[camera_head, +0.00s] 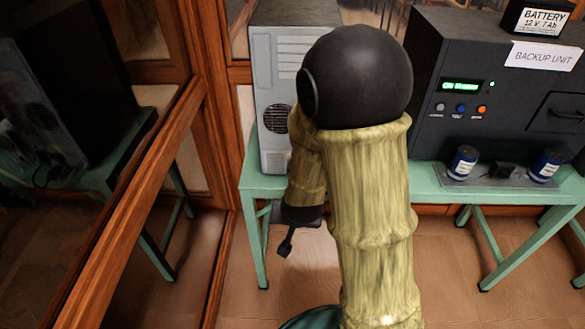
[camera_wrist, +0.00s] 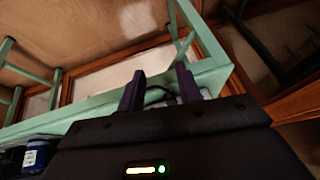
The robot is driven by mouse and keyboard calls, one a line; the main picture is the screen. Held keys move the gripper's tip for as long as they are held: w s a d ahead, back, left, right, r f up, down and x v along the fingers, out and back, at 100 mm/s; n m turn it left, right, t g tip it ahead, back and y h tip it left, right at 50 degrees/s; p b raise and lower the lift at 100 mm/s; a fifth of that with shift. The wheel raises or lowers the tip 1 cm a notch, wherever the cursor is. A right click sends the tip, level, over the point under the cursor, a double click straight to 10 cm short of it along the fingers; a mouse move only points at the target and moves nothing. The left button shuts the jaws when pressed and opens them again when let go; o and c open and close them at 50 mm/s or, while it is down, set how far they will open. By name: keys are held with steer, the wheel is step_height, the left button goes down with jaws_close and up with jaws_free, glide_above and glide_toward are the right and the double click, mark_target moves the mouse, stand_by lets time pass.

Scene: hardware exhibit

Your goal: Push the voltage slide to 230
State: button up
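A light grey computer tower (camera_head: 275,140) with vent slots and a round fan grille stands on the green table, partly behind my arm in the head view. I cannot make out a voltage slide or its markings in either view. My gripper (camera_head: 287,243) hangs low in front of the table's left part, below the tower. In the wrist view its two dark fingers (camera_wrist: 160,82) stand apart with nothing held between them. The green table edge and a dark cable show behind the fingers.
The green table (camera_head: 430,187) carries a black backup unit (camera_head: 470,120) with a battery (camera_head: 541,20) on top and blue cylinders (camera_head: 463,162) in front. A wood-framed glass panel (camera_head: 130,200) borders the left. Floor is free below the table.

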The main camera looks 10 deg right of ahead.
step_height(320, 180, down, 4)
steer(key=w+d+m+t+h+p, duration=0.1)
steer(key=w+m+t+h+p, duration=0.25)
steer(key=t+h, duration=0.2)
steer(key=s+r+n+t+p, duration=0.1)
steer(key=t, duration=0.1)
steer(key=s+a+r+n+t, duration=0.1)
steer(key=t, duration=0.1)
steer(key=s+a+r+n+t+y+p, duration=0.1)
steer(key=n+t, duration=0.1)
steer(key=shift+s+r+p, duration=0.25)
steer(key=shift+s+p, duration=0.1)
steer(key=shift+s, duration=0.05)
